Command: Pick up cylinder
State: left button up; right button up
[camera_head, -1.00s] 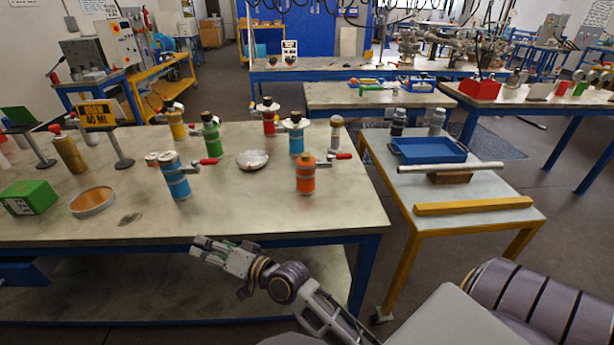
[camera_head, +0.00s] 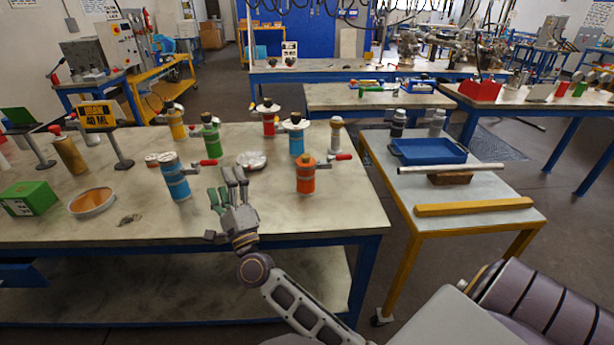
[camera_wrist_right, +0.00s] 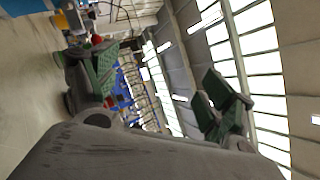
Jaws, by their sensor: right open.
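Several flanged cylinders stand upright on the large workbench (camera_head: 130,224). Nearest are a blue one (camera_head: 176,182) at centre left and an orange one (camera_head: 306,178) at right. Behind them are green (camera_head: 210,138), red (camera_head: 268,122), another blue (camera_head: 296,142), grey (camera_head: 336,136) and yellow (camera_head: 176,124) ones. My right gripper (camera_head: 228,182) is open and empty over the bench's front edge, fingers upward, between the near blue and orange cylinders and apart from both. In the right wrist view its green-padded fingers (camera_wrist_right: 158,78) are spread. My left gripper is out of view.
A round metal dish (camera_head: 250,158) lies behind my right gripper. A green box (camera_head: 30,198), an orange-topped round dish (camera_head: 92,201) and a sign (camera_head: 97,115) are at left. A side table (camera_head: 400,215) at right holds a blue tray (camera_head: 428,151) and bars.

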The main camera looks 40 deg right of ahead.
jog(key=d+f+m+g+h, duration=0.3)
jog(key=d+m+g+h, duration=0.1)
jog(key=m, duration=0.4)
jog(key=s+d+f+m+g+h, duration=0.1)
jog(key=d+f+m+g+h, duration=0.2)
jog(key=m+g, duration=0.4)
jog(key=d+f+m+g+h, duration=0.3)
jog(key=d+m+g+h, duration=0.2)
jog(key=m, duration=0.5)
jog(key=shift+s+d+g+h, duration=0.2)
jog(key=shift+d+h, duration=0.1)
jog(key=shift+h, duration=0.35)
jog(key=shift+s+d+g+h, duration=0.2)
jog(key=shift+d+h, duration=0.1)
jog(key=shift+h, duration=0.35)
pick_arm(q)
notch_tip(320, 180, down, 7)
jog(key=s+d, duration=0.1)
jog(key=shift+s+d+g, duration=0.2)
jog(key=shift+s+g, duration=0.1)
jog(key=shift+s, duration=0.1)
pick_arm(e)
jog(key=shift+s+d+f+m+g, duration=0.1)
jog(key=shift+s+f+m+g, duration=0.2)
jog(key=shift+f+m+g, duration=0.2)
